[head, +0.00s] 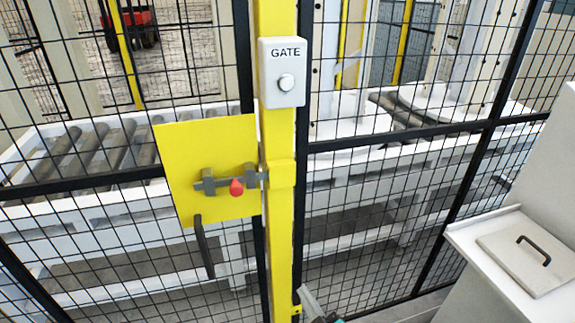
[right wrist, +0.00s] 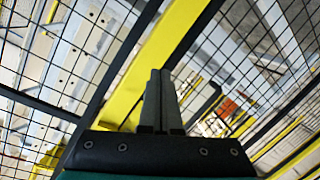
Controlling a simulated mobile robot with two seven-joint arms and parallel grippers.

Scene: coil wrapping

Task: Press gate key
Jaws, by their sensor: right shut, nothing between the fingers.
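The gate key is a white button (head: 286,83) on a white box labelled GATE (head: 283,58). The box is mounted on a yellow post (head: 281,230) in the middle of the head view. My right gripper (head: 310,302) shows only in part at the bottom edge of the head view, low and just right of the post, well below the box. In the right wrist view its two grey fingers (right wrist: 160,95) are together with nothing between them, and the yellow post (right wrist: 178,45) runs behind them. The key is not seen in the wrist view. My left gripper is out of view.
Left of the post is a yellow plate (head: 210,150) with a grey bolt and a red knob (head: 236,187). Black mesh fence (head: 400,135) stands on both sides, with roller conveyors (head: 90,150) behind. A white cabinet (head: 520,240) with a handled lid stands at the right.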

